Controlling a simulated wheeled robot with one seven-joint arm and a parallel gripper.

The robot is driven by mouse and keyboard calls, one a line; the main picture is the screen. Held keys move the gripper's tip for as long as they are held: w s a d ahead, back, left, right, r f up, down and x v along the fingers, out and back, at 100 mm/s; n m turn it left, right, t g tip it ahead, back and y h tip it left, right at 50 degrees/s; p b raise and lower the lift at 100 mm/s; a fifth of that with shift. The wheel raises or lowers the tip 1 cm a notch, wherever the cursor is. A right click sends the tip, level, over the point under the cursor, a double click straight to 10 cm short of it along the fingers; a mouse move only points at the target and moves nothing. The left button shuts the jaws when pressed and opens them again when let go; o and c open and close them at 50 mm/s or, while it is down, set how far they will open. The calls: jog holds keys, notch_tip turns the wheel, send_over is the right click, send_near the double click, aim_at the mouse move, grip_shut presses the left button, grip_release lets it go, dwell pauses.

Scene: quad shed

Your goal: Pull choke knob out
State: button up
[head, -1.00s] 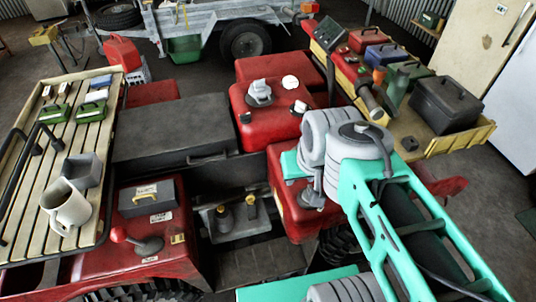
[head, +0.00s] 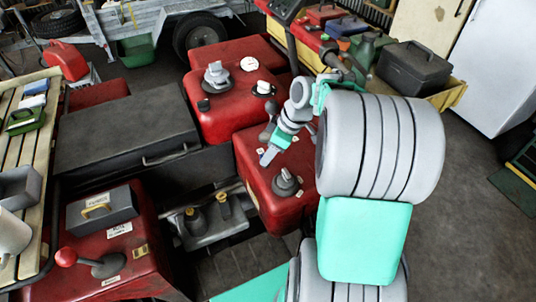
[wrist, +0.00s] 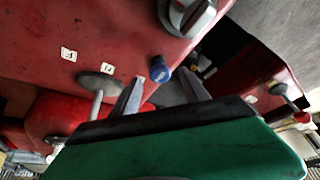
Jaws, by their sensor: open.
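My gripper (wrist: 161,78) is open in the wrist view, its two grey fingers reaching toward a red body panel. A small blue knob (wrist: 160,70) shows between the fingertips; I cannot tell whether they touch it. A larger grey knob (wrist: 190,14) sits on the panel above it. A disc-based lever (wrist: 98,84) stands to the left by small white labels. No readable choke label shows, so I cannot be sure which knob is the choke. In the head view my gripper (head: 268,156) is over the right red body section (head: 257,196), beside a grey knob (head: 287,180).
A black seat box (head: 125,125) and a red tank (head: 225,115) lie left of and behind my gripper. A red-knobbed lever (head: 66,257) stands at front left. A wooden rack (head: 30,120) is at the left edge. A dark toolbox (head: 410,75) sits at the back right.

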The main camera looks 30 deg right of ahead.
jog(key=shift+x, duration=1)
grip_shut()
dwell(0.5)
